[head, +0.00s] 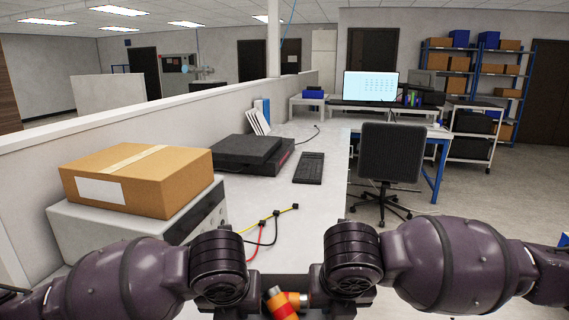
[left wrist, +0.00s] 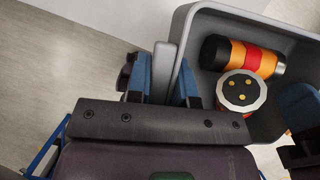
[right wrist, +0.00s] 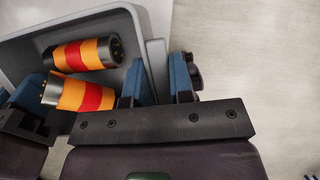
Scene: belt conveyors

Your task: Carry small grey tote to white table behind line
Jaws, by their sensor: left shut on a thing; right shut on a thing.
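The small grey tote (left wrist: 265,18) is held between my two grippers; it also shows in the right wrist view (right wrist: 70,22). Two orange, red and black cylinders lie in it, one (left wrist: 243,58) along the far wall and one (left wrist: 240,92) seen end-on. My left gripper (left wrist: 162,80) is shut on the tote's grip at one end. My right gripper (right wrist: 158,78) is shut on the grip at the opposite end. In the head view the tote is mostly hidden below my arms; orange cylinders (head: 283,302) show there. A long white table (head: 325,160) runs ahead.
On the white table stand a cardboard box (head: 137,178) on a grey instrument (head: 185,220), a black device (head: 250,155), a keyboard (head: 309,168) and loose cables (head: 262,222). Its middle right is clear. An office chair (head: 388,160) stands at right, with a desk monitor (head: 371,86) behind.

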